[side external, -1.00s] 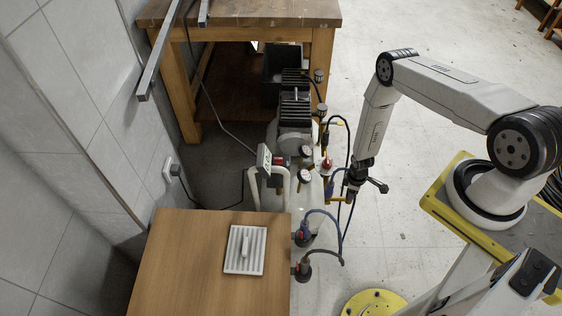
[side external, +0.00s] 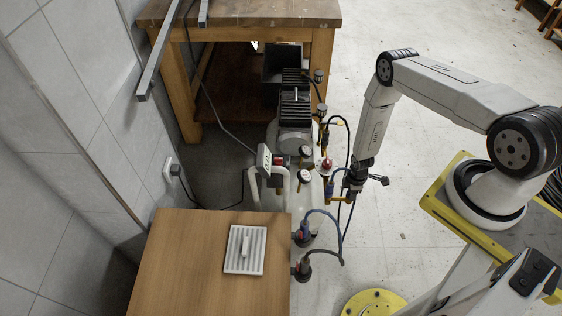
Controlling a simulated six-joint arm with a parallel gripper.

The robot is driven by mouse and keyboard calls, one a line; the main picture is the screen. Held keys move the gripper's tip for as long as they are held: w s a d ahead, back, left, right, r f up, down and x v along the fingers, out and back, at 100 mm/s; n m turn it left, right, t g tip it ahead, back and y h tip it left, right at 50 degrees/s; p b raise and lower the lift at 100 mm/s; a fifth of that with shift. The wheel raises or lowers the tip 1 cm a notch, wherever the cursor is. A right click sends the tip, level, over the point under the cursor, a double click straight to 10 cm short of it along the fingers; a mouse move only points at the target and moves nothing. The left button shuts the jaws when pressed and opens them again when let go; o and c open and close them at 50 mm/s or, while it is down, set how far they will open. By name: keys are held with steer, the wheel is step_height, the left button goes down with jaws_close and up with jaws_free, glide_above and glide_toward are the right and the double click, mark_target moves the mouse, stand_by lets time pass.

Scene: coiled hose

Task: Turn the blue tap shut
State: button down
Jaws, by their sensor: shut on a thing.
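My gripper (side external: 347,190) is at the right side of the compressor's fittings, low beside the tank. It is shut on the blue tap (side external: 330,187), whose small blue part shows just left of the jaws. The jaws hide most of the tap, so its handle angle cannot be told. A yellow brass-coloured pipe piece (side external: 337,202) shows just below the tap.
The compressor (side external: 294,112) carries gauges (side external: 304,176) and a red-topped fitting (side external: 326,165). A dark hose (side external: 347,135) loops close to my gripper. A wooden box top (side external: 190,265) stands in front, holding a white ribbed plate (side external: 245,250).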

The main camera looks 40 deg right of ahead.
steer(key=shift+c, duration=1)
jaws_free()
steer(key=shift+r, duration=0.15)
steer(key=shift+r, duration=3.8)
